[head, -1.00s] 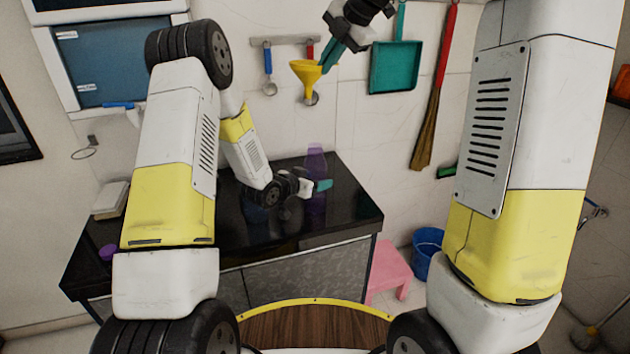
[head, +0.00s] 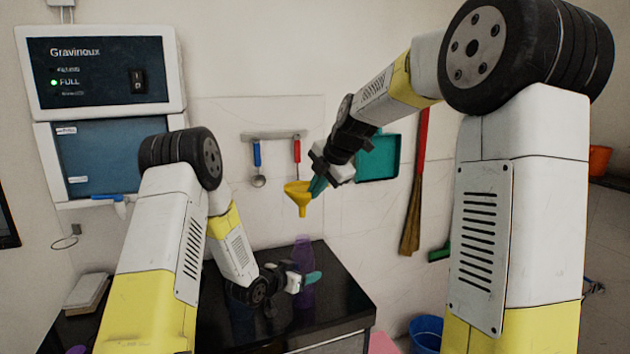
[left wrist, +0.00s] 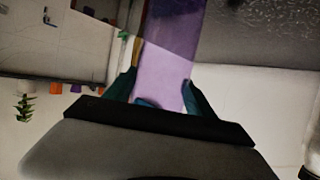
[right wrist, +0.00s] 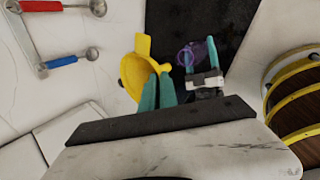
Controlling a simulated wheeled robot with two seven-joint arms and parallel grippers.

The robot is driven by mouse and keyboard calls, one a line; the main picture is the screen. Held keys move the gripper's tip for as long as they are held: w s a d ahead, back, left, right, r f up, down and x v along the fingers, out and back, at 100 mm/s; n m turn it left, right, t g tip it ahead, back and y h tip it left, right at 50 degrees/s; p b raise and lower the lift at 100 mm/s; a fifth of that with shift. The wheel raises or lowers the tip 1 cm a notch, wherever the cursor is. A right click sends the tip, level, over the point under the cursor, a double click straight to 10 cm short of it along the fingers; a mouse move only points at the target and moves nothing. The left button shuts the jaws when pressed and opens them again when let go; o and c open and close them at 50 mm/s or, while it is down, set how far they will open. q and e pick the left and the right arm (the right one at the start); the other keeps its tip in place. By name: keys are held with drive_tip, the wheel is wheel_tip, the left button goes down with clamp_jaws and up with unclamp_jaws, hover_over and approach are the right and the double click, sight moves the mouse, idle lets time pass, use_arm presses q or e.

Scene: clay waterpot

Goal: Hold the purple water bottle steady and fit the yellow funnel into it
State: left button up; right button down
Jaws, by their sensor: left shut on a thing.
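The purple water bottle (head: 304,250) stands upright on the black counter, translucent. My left gripper (head: 306,281) is shut around its body; the bottle also fills the space between the teal fingers in the left wrist view (left wrist: 165,75). The yellow funnel (head: 298,189) hangs in the air above the bottle, spout down, with a gap between spout and bottle mouth. My right gripper (head: 320,185) is shut on the funnel's rim side. In the right wrist view, the funnel (right wrist: 132,72) is at the fingers, and the bottle (right wrist: 188,54) with my left gripper (right wrist: 204,75) lies beyond.
The black counter (head: 340,290) is mostly clear around the bottle. Spoons hang on a wall rack (head: 275,135) behind the funnel. A teal dustpan (head: 380,158) and a broom (head: 413,215) hang at right. A blue bucket (head: 427,332) stands on the floor.

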wheel_tip(320, 180, down, 9)
drive_tip(key=shift+f, duration=0.2)
idle(0.9)
drive_tip(key=c, duration=2.1)
unclamp_jaws()
drive_tip(key=o, duration=0.5)
drive_tip(key=v, duration=1.2)
